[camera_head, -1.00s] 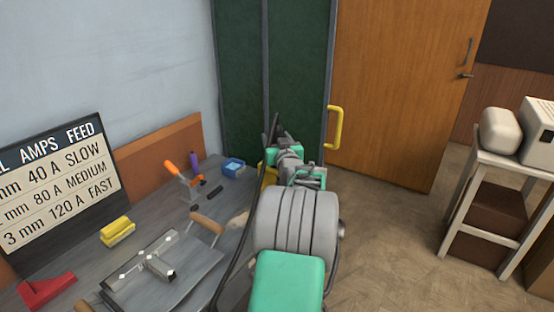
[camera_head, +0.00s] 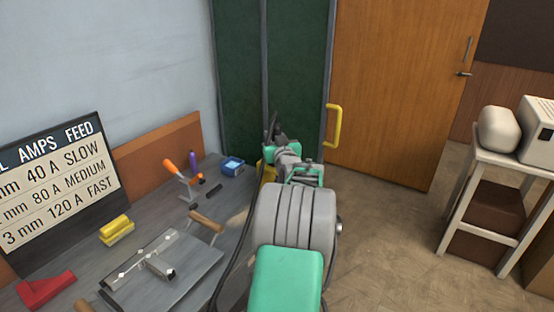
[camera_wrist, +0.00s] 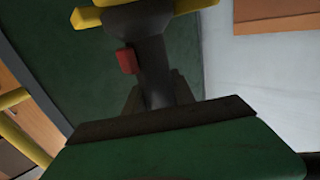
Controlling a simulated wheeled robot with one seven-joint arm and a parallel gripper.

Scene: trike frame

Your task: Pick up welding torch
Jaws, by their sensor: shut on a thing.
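The welding torch shows in the wrist view as a dark grey handle (camera_wrist: 152,58) with a red trigger (camera_wrist: 127,61) on its left side. My gripper (camera_wrist: 158,92) is shut on this handle, with dark fingers on both sides of it. Yellow parts (camera_wrist: 85,17) cross the top of that view near the torch; I cannot tell whether they belong to it or to a holder. In the head view a dark piece (camera_head: 273,128) stands up at the end of my arm, probably the torch. My own arm hides most of the grip there.
The grey workbench (camera_head: 205,272) at left holds an orange-handled clamp (camera_head: 171,166), a blue box (camera_head: 233,166), a yellow block (camera_head: 115,229) and a settings board (camera_head: 60,190). A yellow-handled door (camera_head: 400,90) stands behind. A stand (camera_head: 520,170) is at right, with clear floor between.

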